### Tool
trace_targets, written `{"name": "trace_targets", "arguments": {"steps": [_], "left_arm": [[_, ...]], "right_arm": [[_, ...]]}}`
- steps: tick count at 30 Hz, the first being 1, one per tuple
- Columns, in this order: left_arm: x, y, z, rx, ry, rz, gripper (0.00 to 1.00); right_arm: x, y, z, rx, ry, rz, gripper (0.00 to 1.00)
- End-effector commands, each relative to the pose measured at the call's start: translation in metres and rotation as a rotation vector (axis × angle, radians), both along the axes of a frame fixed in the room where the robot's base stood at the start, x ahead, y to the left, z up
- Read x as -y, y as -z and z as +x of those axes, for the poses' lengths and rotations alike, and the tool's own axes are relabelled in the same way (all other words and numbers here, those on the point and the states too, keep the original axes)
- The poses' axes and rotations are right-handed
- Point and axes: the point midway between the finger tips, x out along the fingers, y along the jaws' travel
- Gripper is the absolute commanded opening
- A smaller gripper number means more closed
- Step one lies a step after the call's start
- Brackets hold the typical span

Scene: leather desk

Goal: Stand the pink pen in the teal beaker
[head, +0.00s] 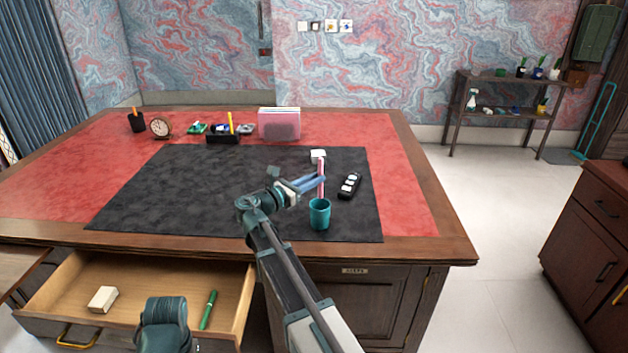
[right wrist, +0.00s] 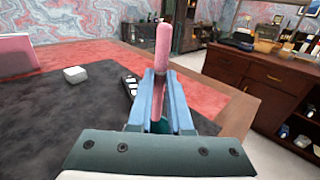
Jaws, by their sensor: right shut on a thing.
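The pink pen (head: 321,168) is upright in the fingers of my right gripper (head: 312,184), which is shut on it. In the right wrist view the pen (right wrist: 162,55) rises above the blue fingers (right wrist: 160,100). The teal beaker (head: 320,214) stands on the dark mat, directly below the pen in the head view. I cannot tell whether the pen's lower end is above the rim or inside it. A bit of teal shows between the fingers in the right wrist view. My left gripper is not in view.
A black remote (head: 350,185) lies right of the beaker, and a white block (head: 318,155) lies behind. The dark mat (head: 180,195) is clear on the left. An open drawer (head: 150,285) at the front holds a green pen (head: 208,310) and a cream block (head: 103,299).

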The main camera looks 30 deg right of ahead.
Motion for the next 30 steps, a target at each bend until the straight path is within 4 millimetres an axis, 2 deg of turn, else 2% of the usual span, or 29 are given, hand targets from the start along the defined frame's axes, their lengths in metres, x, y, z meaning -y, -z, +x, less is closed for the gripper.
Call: {"name": "trace_targets", "arguments": {"steps": [1, 21, 30], "left_arm": [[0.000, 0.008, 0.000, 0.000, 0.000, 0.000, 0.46], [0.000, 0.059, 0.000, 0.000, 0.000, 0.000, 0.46], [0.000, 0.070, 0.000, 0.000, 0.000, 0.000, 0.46]], "right_arm": [[0.000, 0.008, 0.000, 0.000, 0.000, 0.000, 0.00], [0.000, 0.059, 0.000, 0.000, 0.000, 0.000, 0.00], [0.000, 0.070, 0.000, 0.000, 0.000, 0.000, 0.00]]}}
